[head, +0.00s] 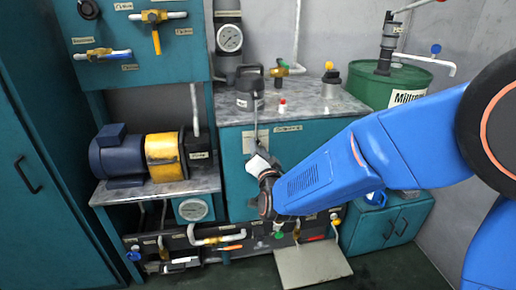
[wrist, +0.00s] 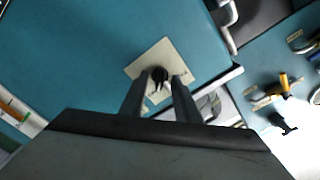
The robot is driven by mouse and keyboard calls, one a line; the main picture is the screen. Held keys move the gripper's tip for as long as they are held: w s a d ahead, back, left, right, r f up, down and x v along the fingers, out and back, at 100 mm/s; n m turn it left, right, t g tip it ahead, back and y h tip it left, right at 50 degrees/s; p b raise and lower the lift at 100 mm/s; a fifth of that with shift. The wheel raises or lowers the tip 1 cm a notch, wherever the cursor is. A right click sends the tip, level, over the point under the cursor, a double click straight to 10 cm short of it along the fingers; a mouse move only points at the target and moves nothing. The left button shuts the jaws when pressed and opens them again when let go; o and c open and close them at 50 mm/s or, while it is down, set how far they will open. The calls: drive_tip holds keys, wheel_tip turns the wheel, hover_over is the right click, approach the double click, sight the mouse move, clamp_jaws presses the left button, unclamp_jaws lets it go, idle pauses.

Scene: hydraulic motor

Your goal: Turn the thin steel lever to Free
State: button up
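A thin grey rod (head: 255,122), which looks like the steel lever, runs down from the grey block on the counter, in front of the teal cabinet, toward my gripper. My gripper (wrist: 161,77) points at a pale plate (wrist: 147,60) on the teal cabinet face. Its two dark fingers are apart, with a small black part (wrist: 159,74) showing between their tips. I cannot tell whether they touch it. The plate's writing is unreadable and partly hidden by the fingers. In the head view my wrist covers much of this area.
A grey block with a handle (head: 250,88) stands on the counter (head: 312,105) above. A blue motor with a yellow coupling (head: 164,156) is at the left. A green drum (head: 375,85) stands at the right. Pipes and valves (head: 215,238) run low in front.

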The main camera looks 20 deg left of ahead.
drive_tip(key=shift+w+a, duration=0.3)
drive_tip(key=shift+w, duration=0.2)
clamp_jaws()
drive_tip(key=c, duration=0.7)
unclamp_jaws()
drive_tip(key=shift+n, duration=9)
